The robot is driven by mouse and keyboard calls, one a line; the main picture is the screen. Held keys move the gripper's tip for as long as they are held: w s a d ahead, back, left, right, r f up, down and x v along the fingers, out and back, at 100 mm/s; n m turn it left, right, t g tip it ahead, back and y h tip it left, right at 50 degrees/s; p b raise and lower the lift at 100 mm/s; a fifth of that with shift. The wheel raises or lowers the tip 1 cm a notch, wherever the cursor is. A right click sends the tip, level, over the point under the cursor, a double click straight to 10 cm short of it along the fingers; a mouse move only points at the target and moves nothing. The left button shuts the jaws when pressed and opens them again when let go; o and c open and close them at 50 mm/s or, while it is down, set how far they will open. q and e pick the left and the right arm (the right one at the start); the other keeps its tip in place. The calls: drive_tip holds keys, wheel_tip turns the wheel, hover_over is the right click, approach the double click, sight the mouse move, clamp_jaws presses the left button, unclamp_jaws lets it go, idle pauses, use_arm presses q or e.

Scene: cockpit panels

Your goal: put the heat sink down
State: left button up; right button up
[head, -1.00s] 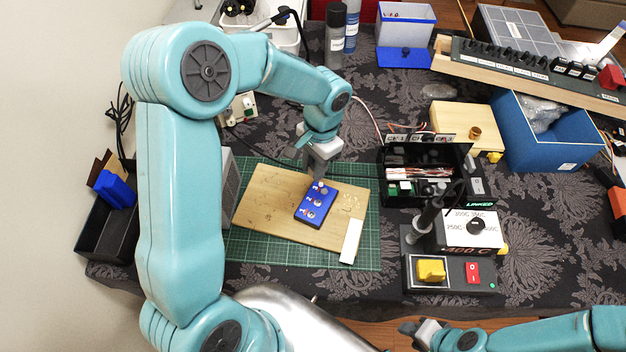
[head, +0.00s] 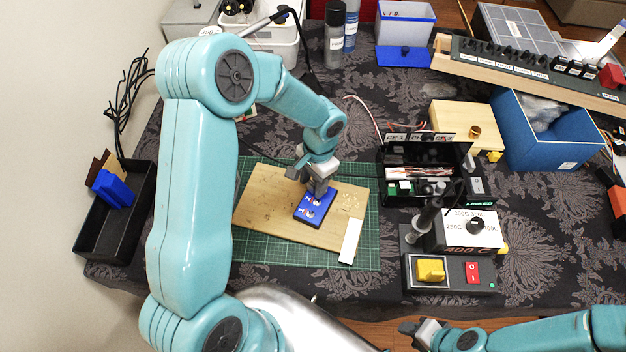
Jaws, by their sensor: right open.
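A blue block (head: 313,212) with white markings and small round metal details lies on the wooden board (head: 270,210). My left gripper (head: 318,187) points down over the block's far end and hides that part of it. Its fingertips are too small to tell whether they are open or shut, or whether they hold anything. I cannot make out a heat sink clearly; a grey piece at the fingertips may be the fingers themselves. My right gripper (head: 422,329) is open at the bottom edge, away from the board.
The board rests on a green cutting mat (head: 275,254), with a white strip (head: 350,241) at its right. An open black case (head: 425,170) and a soldering station (head: 445,275) stand to the right. A black tray (head: 115,225) with a blue item is at the left.

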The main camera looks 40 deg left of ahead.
use_arm(q)
drive_tip(key=shift+s+r, duration=0.1)
drive_tip(key=shift+r, duration=0.45)
wheel_tip(320, 180, up, 11)
drive_tip(key=w, duration=0.1)
drive_tip(key=shift+w+d+r, duration=0.15)
drive_tip(key=shift+w, duration=0.25)
